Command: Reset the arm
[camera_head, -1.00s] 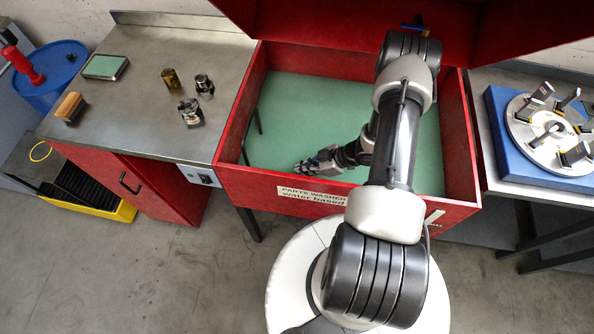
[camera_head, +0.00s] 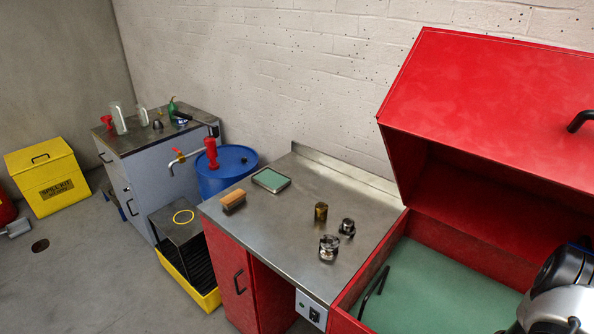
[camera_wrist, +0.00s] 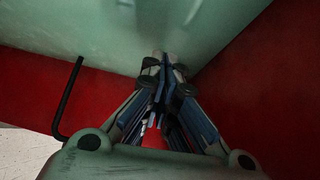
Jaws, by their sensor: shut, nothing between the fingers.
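My gripper (camera_wrist: 164,70) shows in the wrist view with its two fingers together and nothing between them. It is inside the red parts washer, over the pale green basin floor (camera_wrist: 90,40) and near the red walls (camera_wrist: 245,80). Whether the fingertips touch the floor I cannot tell. In the head view only part of my arm shows at the lower right edge, over the washer's green floor (camera_head: 440,290); the gripper is out of that view.
The washer's red lid (camera_head: 490,100) stands open. A black bent rod (camera_wrist: 68,105) is at the left. The steel bench (camera_head: 290,225) holds a brush (camera_head: 233,200), a green-topped tray (camera_head: 271,180) and several metal parts (camera_head: 329,248). A blue drum (camera_head: 230,170) stands beyond.

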